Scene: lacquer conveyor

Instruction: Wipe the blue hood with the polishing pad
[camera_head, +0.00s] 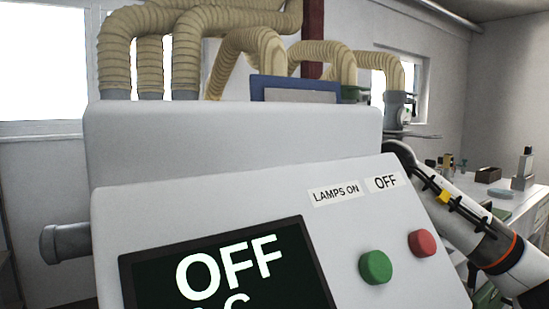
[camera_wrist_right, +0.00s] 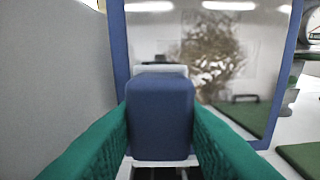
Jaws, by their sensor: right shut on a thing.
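The blue hood shows in the wrist view as a blue frame (camera_wrist_right: 119,47) around a glossy pale panel with a brown, patchy smudge (camera_wrist_right: 212,55) right of centre. In the head view the top of its frame (camera_head: 258,88) rises behind the grey machine. My right gripper (camera_wrist_right: 160,118) has green fingers shut on a blue block with a pale far edge, the polishing pad (camera_wrist_right: 160,105). The pad is in front of the panel, left of and below the smudge; I cannot tell whether it touches. The head view hides this gripper behind the machine. My left gripper is not in view.
The grey machine (camera_head: 235,140) fills the head view's front, with a dark "OFF" screen, a green button (camera_head: 376,267) and a red button (camera_head: 422,243). Ribbed hoses (camera_head: 190,20) hang behind. A white bench (camera_head: 520,200) with small items stands right. A grey wall (camera_wrist_right: 50,70) is close left of my right gripper.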

